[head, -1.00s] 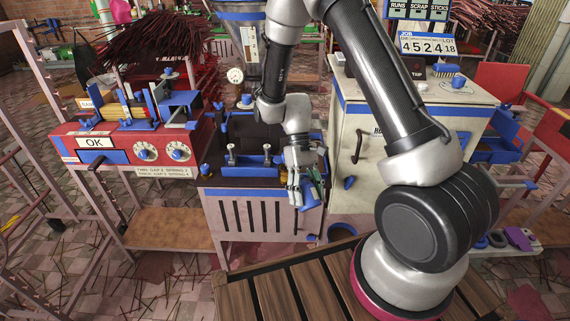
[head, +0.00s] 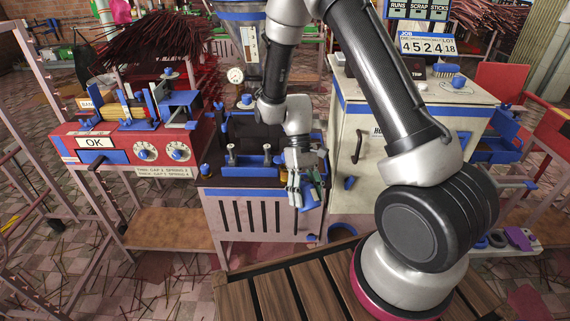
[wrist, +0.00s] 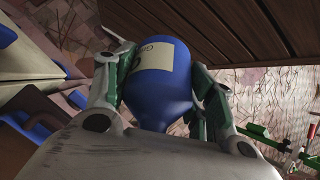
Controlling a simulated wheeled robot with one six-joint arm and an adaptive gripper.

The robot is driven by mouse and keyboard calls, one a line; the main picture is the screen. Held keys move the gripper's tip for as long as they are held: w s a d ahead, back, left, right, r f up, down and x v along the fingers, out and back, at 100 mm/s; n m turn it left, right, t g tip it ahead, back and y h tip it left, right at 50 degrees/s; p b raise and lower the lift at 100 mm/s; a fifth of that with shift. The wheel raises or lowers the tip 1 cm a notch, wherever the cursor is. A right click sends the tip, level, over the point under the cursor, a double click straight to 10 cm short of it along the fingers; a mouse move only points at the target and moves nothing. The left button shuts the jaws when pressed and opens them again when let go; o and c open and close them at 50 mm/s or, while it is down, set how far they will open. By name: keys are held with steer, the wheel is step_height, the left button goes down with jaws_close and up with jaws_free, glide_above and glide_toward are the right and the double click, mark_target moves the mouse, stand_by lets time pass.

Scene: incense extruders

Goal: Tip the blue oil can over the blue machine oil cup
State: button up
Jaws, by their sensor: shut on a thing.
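The blue oil can (head: 310,198) is in my gripper (head: 299,186), in front of the right front corner of a grey machine with blue trim (head: 252,217). In the wrist view, the can (wrist: 158,95) is a rounded blue body with a cream label. Both fingers of my gripper (wrist: 160,62) press on its sides. The can looks tilted in the head view; its spout is not clear. A small blue-topped part (head: 205,170) sits at the machine's left front corner; I cannot tell whether it is the oil cup.
A white cabinet (head: 390,110) stands close on the right of my gripper. A slatted wooden deck (head: 285,285) lies in front, and a dark tray (head: 245,130) tops the grey machine.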

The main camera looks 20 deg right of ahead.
steer(key=shift+f+t, duration=0.25)
steer(key=shift+t, duration=0.05)
steer(key=shift+f, duration=0.1)
steer(key=shift+w+f+t, duration=0.2)
steer(key=shift+f+t, duration=0.7)
steer(key=shift+f, duration=0.25)
steer(key=shift+t, duration=0.3)
steer(key=shift+w+r, duration=0.1)
steer(key=shift+r, duration=0.05)
